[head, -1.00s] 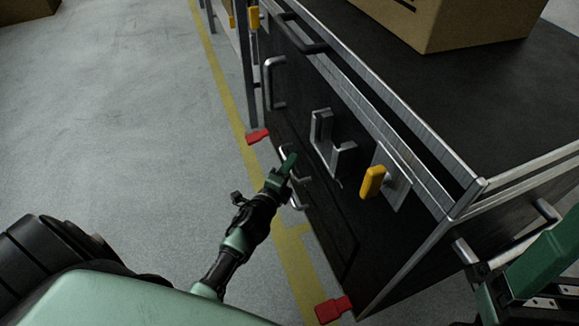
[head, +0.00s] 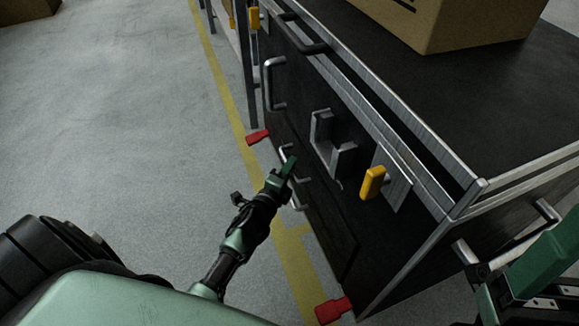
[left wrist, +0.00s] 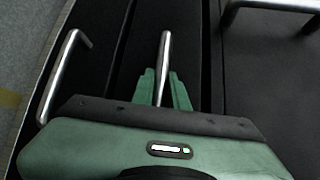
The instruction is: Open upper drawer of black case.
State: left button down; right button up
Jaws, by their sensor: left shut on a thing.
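The black case (head: 400,255) has metal edging and stands on the right in the head view. Its long side carries several handles. My left gripper (head: 289,166) is low at that side, among two silver handles. In the left wrist view my left gripper (left wrist: 166,88) is shut on a silver bar handle (left wrist: 165,48), which sticks out between its green fingers. Another silver handle (left wrist: 64,75) is to the left on a neighbouring dark panel. I cannot see an open drawer. My right arm shows at the lower right edge, its jaws not clearly visible.
A yellow-handled latch (head: 373,182) and a grey bracket (head: 333,150) stick out from the case side. Red feet (head: 333,309) stand at the floor. A cardboard box (head: 450,25) sits on the case top. The grey floor (head: 130,120) to the left is clear.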

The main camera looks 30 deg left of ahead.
dwell(0.8)
pick_arm(q)
jog(key=s+a+p, duration=0.3)
jog(key=s+a, duration=1.2)
jog(key=s, duration=0.2)
jog(key=shift+s+a, duration=0.1)
jog(key=c, duration=1.4)
grip_release()
